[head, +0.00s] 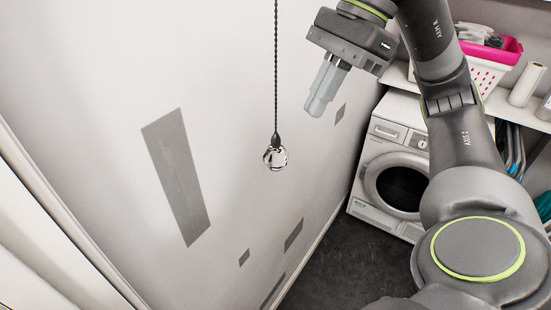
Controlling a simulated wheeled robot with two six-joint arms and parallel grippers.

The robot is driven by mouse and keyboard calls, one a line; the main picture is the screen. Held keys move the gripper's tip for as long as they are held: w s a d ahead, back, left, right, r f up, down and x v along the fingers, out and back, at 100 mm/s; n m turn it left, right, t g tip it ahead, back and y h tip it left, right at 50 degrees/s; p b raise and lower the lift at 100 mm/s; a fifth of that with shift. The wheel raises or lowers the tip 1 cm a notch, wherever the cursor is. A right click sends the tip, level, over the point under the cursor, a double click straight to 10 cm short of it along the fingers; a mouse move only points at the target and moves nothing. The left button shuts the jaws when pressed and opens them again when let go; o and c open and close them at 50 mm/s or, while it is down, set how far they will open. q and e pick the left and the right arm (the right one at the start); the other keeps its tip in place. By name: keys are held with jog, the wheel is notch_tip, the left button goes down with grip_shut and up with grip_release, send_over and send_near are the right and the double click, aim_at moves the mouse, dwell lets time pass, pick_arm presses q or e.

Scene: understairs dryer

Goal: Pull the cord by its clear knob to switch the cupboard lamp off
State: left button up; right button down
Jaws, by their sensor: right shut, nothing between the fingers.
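A dark twisted cord (276,70) hangs straight down from above the top edge of the head view. Its clear round knob (275,158) hangs at the lower end, below a small dark cap. My right gripper (318,107) is to the right of the cord and higher than the knob in the picture. It is shut and empty, with its fingers pointing down and slightly left, apart from the cord and knob. The lamp is not in view. My left gripper is not in view.
A pale wall (80,90) with grey patches runs along the left and behind the cord. A white dryer (390,165) stands on the dark floor (345,265) at the right. A shelf above it holds a white and pink basket (485,72) and a paper roll (526,84).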

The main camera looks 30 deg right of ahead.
jog(key=w+p+v, duration=0.1)
jog(key=p+v, duration=0.7)
jog(key=v, duration=0.4)
jog(key=shift+s+r, duration=0.35)
jog(key=shift+s, duration=0.1)
